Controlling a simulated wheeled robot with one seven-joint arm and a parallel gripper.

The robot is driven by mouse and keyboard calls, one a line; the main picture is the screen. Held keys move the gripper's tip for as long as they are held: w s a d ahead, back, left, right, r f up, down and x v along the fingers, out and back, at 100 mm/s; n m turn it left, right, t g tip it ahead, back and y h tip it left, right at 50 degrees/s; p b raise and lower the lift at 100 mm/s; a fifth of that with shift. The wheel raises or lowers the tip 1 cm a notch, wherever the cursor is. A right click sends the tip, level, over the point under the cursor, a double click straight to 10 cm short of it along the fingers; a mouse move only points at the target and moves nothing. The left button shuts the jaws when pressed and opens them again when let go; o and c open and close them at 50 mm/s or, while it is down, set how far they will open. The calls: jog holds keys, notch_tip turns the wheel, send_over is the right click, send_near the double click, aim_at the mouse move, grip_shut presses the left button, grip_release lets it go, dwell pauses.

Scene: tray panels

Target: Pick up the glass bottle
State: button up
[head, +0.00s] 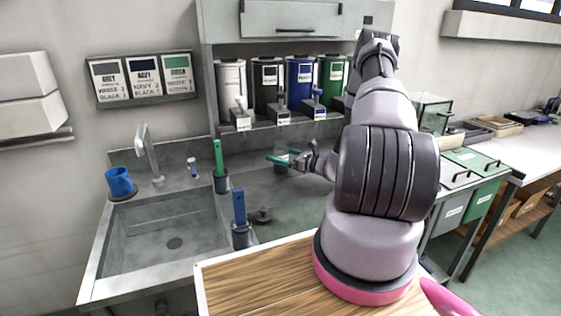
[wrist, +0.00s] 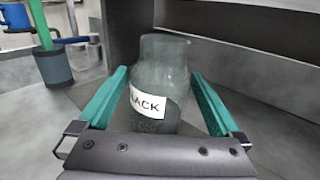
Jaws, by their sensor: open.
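The glass bottle (wrist: 160,80) is clear grey-green with a white label that reads "ACK" where visible. It stands upright in the wrist view between the two green fingers of my gripper (wrist: 158,98). The fingers are spread, one on each side of the bottle; a gap shows at the right finger, and I cannot tell whether the left one touches. In the head view the bottle (head: 281,153) is small and partly hidden behind my gripper (head: 279,161), on the counter beside the sink.
Several coloured canisters (head: 300,85) stand on a shelf above the counter. A green-handled brush holder (head: 220,180) and a blue-handled one (head: 240,235) stand left of my gripper. A sink (head: 172,243) and a blue mug (head: 120,182) lie further left.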

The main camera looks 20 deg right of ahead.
jog(key=shift+x, duration=1.2)
grip_shut()
jog(key=shift+r, duration=0.15)
